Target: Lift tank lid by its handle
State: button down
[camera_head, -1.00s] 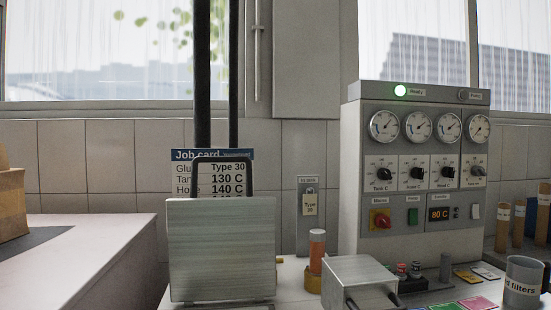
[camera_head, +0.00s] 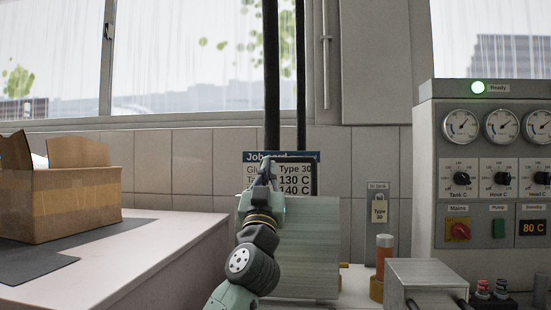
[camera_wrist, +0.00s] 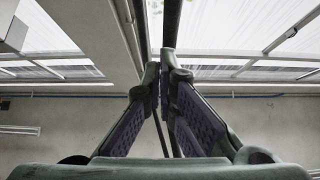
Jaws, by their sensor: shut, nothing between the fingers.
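The tank (camera_head: 310,250) is a silver ribbed metal box on the bench in the head view. Its black loop handle (camera_head: 315,178) stands at the top, in front of the job card, and is partly hidden by my gripper. I cannot make out the lid's seam. My gripper (camera_head: 268,162) points up in front of the tank's top left part, overlapping the handle's left side in the picture. Whether it touches the handle is unclear. In the wrist view the fingertips (camera_wrist: 161,72) meet, with nothing between them.
A control panel (camera_head: 485,230) with gauges and knobs stands at the right. A cardboard box (camera_head: 70,205) stands on the left counter. Two black vertical pipes (camera_head: 272,75) rise behind the tank.

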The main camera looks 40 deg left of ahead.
aim_at(277, 159)
jog(key=shift+w+a+r+p, duration=0.6)
jog(key=shift+w+a, duration=0.2)
jog(key=shift+w, duration=0.55)
jog(key=shift+w+a+r+p, duration=0.55)
jog(key=shift+w+a, duration=0.25)
jog(key=shift+w, duration=0.6)
jog(key=shift+w+a+r+p, duration=0.45)
jog(key=shift+w+a+p, duration=0.3)
jog(key=shift+w, duration=0.6)
jog(key=shift+r, duration=0.1)
jog(key=w+a+p, duration=0.1)
jog(key=p, duration=0.1)
jog(key=w+a+g+p, duration=0.1)
jog(key=w+p, duration=0.1)
jog(key=p, duration=0.1)
jog(key=shift+r+h, duration=0.1)
jog(key=shift+h, duration=0.2)
jog(key=shift+w+a+f+h+p, duration=0.25)
jog(key=shift+w+f+h+p, duration=0.1)
jog(key=shift+w+f, duration=0.15)
